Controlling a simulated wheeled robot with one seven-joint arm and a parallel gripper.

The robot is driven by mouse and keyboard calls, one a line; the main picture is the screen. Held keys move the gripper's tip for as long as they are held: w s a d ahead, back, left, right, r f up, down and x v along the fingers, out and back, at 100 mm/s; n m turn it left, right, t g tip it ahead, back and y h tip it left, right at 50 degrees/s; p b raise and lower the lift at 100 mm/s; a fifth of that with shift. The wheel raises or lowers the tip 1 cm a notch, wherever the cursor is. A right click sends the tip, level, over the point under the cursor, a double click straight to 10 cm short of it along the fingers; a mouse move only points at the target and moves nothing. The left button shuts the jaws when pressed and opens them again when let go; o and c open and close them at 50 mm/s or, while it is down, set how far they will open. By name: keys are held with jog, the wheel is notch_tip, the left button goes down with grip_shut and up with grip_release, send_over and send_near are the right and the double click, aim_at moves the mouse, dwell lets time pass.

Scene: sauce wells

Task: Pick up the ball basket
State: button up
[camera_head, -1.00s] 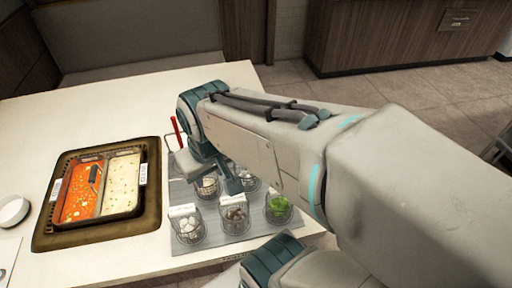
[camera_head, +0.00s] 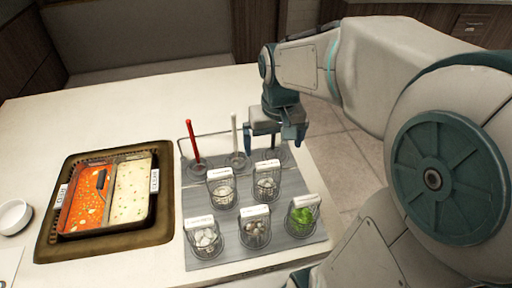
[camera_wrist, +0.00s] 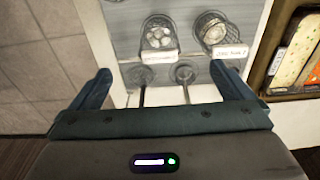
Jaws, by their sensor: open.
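Several wire baskets with white labels stand on a grey tray (camera_head: 290,180); I cannot read the labels, so I cannot tell for sure which is the ball basket. The back row has a left basket (camera_head: 221,192) and a right basket (camera_head: 266,188), both with pale contents. The front row has baskets with white pieces (camera_head: 205,240), brownish pieces (camera_head: 255,234) and green leaves (camera_head: 302,218). My gripper (camera_head: 275,142) is open and empty above the tray's back right part. In the wrist view, pale round pieces fill one basket (camera_wrist: 158,38), beyond my open fingers (camera_wrist: 160,75); another basket (camera_wrist: 212,30) stands beside it.
A red-handled tool (camera_head: 193,140) and a white-handled tool (camera_head: 234,135) stand upright behind the baskets. A two-part pot (camera_head: 150,215) with red and pale soup sits to the left. A white bowl (camera_head: 14,215) is at far left. The table's back left is clear.

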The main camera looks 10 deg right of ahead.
jog(key=g+b, duration=0.1)
send_over(267, 176)
notch_tip(267, 176, down, 3)
jog(key=shift+a+f, duration=0.15)
jog(key=shift+f, duration=0.1)
notch_tip(267, 176, down, 13)
jog(key=shift+f+b, duration=0.2)
jog(key=shift+b, duration=0.1)
jog(key=c, duration=1.1)
